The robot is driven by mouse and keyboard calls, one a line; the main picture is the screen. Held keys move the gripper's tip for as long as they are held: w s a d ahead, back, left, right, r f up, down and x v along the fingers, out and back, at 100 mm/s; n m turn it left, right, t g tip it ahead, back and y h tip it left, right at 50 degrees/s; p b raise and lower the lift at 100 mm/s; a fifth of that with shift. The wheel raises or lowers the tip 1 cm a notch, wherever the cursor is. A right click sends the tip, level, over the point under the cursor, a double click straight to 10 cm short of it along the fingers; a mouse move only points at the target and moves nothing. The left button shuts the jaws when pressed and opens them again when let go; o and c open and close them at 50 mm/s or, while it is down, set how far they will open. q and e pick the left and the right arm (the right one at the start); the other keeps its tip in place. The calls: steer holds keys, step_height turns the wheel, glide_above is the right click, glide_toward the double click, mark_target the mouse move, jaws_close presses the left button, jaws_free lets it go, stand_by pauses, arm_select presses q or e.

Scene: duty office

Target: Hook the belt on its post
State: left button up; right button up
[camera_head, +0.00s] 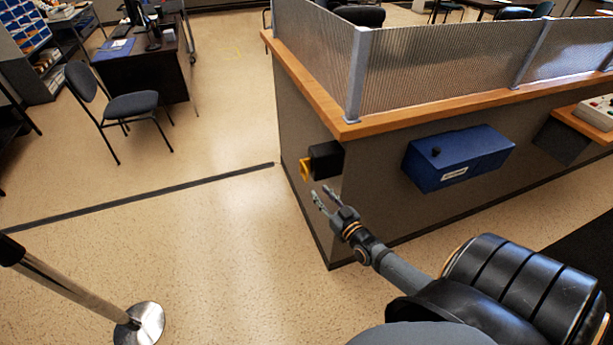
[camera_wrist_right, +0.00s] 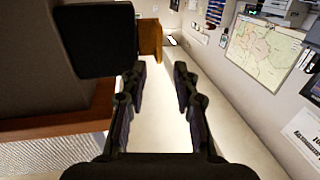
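A black belt box (camera_head: 326,160) is fixed to the end of the counter, with a yellow tab (camera_head: 306,170) at its left side. In the right wrist view the black box (camera_wrist_right: 92,40) fills the upper left and the orange-yellow tab (camera_wrist_right: 150,40) is beside it. My right gripper (camera_head: 326,194) is open and empty, just below the box and tab, apart from them. Its two spread fingers also show in the right wrist view (camera_wrist_right: 160,78). A metal post (camera_head: 75,290) with a round base stands at the lower left. My left gripper is not in view.
The counter (camera_head: 390,128) has a wooden top and a ribbed screen. A blue box (camera_head: 460,157) is mounted on its front. A dark strip (camera_head: 140,197) runs along the floor. A chair (camera_head: 135,104) and desk stand at the back left. The floor between post and counter is clear.

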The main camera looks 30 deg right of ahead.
mark_target(307, 178)
steer(key=w+b, duration=0.1)
steer(key=w, duration=0.3)
steer(key=w+b, duration=0.2)
steer(key=w, duration=0.3)
steer(key=shift+w+d+f, duration=0.2)
steer(key=shift+w+r, duration=0.1)
steer(key=shift+w, duration=0.2)
jaws_close()
